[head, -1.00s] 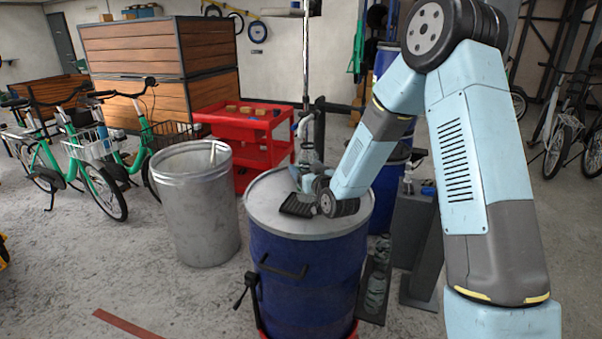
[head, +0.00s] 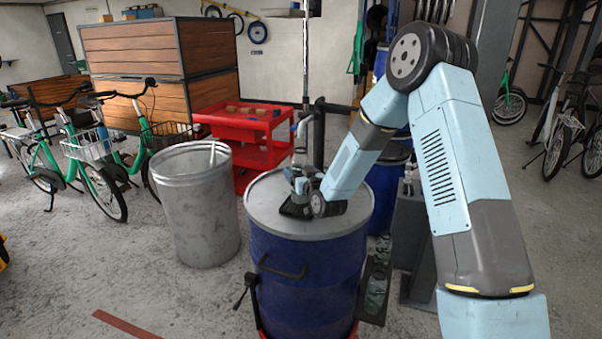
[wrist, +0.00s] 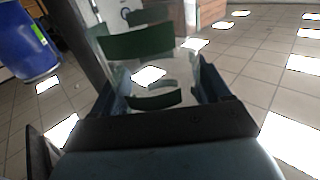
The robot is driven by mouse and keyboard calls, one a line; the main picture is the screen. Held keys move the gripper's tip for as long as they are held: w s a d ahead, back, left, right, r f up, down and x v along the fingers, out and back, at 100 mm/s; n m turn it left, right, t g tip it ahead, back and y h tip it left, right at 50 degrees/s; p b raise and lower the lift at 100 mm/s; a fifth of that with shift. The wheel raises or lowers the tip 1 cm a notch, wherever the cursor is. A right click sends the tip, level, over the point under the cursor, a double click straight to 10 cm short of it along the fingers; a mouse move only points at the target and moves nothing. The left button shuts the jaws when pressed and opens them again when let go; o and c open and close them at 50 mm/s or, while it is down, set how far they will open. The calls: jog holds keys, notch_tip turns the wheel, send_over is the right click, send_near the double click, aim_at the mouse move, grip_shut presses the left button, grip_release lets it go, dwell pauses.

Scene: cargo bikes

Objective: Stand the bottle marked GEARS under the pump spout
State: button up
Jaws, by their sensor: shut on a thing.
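My gripper (head: 299,184) is at the far part of the blue drum's grey lid (head: 270,222) in the head view, near the upright pump (head: 301,135). In the wrist view my gripper (wrist: 160,88) is shut on a clear bottle (wrist: 192,58) with dark green bands. No lettering is readable on it, so I cannot confirm the GEARS mark. My wrist hides most of the bottle in the head view. I cannot tell whether it touches the lid or is under the spout.
An open grey bin (head: 198,210) stands left of the drum. A red cart (head: 245,140) is behind. A dark rack (head: 374,290) hangs at the drum's right side, with unclear contents. Another blue drum (head: 385,190) stands behind my arm. Green bikes (head: 95,175) are at left.

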jog(key=shift+f, duration=0.6)
jog(key=o, duration=1)
